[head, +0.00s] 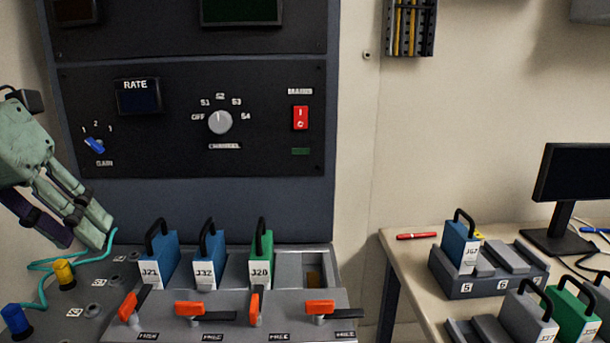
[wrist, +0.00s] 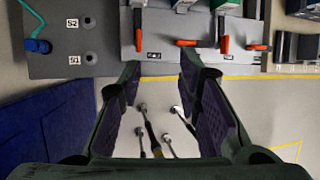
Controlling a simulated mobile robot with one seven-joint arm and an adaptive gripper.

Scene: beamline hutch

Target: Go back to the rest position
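My gripper (head: 84,232) is at the left edge of the head view, in front of the instrument rack and above the left end of the bench. In the wrist view my gripper (wrist: 160,70) has its fingers apart. The gap between them is empty, with floor visible through it. The control panel (head: 190,120) has a blue gain knob (head: 95,145), a grey channel knob (head: 220,122) and a red mains switch (head: 300,118). Modules J21 (head: 158,262), J32 (head: 209,257) and J28 (head: 261,257) stand upright in the bench holder.
Orange-handled levers (head: 191,309) line the holder's front. A yellow plug (head: 63,272) and a blue plug (head: 14,319) sit at the left with teal cables. The right table (head: 400,255) carries more modules, a red pen (head: 417,236) and a monitor (head: 575,185). Metal rods (wrist: 150,138) show below my gripper.

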